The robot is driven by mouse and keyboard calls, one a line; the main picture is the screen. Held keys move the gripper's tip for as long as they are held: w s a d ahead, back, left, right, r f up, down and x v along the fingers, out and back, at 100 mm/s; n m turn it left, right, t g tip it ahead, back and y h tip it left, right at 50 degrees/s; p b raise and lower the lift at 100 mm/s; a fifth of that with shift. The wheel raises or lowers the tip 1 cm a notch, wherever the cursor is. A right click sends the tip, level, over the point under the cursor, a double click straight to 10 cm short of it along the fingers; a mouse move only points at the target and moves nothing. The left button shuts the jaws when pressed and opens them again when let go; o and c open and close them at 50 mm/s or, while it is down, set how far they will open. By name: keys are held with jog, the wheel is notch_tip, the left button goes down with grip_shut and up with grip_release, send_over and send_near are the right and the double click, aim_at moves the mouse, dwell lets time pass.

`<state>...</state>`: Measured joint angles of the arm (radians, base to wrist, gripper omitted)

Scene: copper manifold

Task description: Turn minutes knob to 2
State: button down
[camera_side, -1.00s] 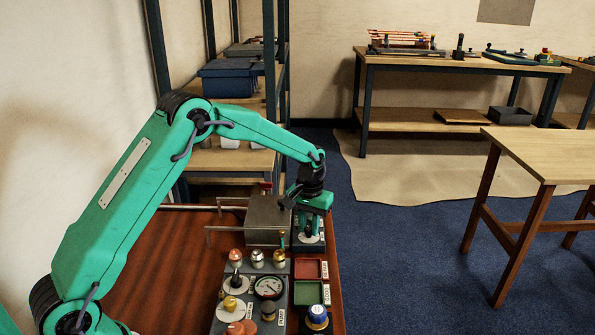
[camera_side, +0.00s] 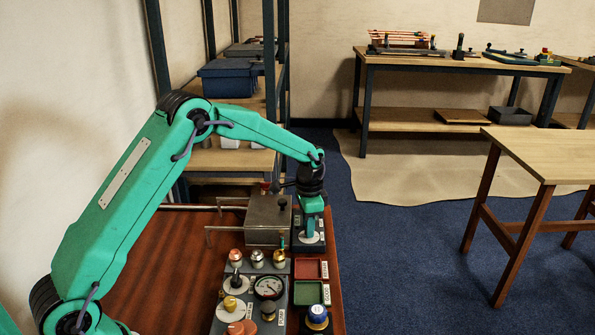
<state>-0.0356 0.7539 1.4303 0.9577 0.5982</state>
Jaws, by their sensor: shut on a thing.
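My gripper (camera_side: 311,228) points straight down over a dark box at the back right of the brown table. It is shut on the knob there, which I take to be the minutes knob; the fingers hide the knob itself. Part of its pale round dial (camera_side: 312,239) shows below the fingertips. The dial marks and the knob's pointer are too small or hidden to read.
A grey metal box (camera_side: 266,222) with rods stands just left of my gripper. In front are a panel with a gauge (camera_side: 268,287) and several knobs, a red tray (camera_side: 308,269), a green tray (camera_side: 309,293) and a blue-topped knob (camera_side: 317,314).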

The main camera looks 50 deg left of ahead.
jog(key=shift+r+m, duration=0.1)
jog(key=shift+m, duration=0.7)
jog(key=c, duration=1.2)
grip_release()
jog(key=shift+c, duration=0.2)
jog(key=shift+r, duration=3.85)
jog(key=shift+r, duration=0.1)
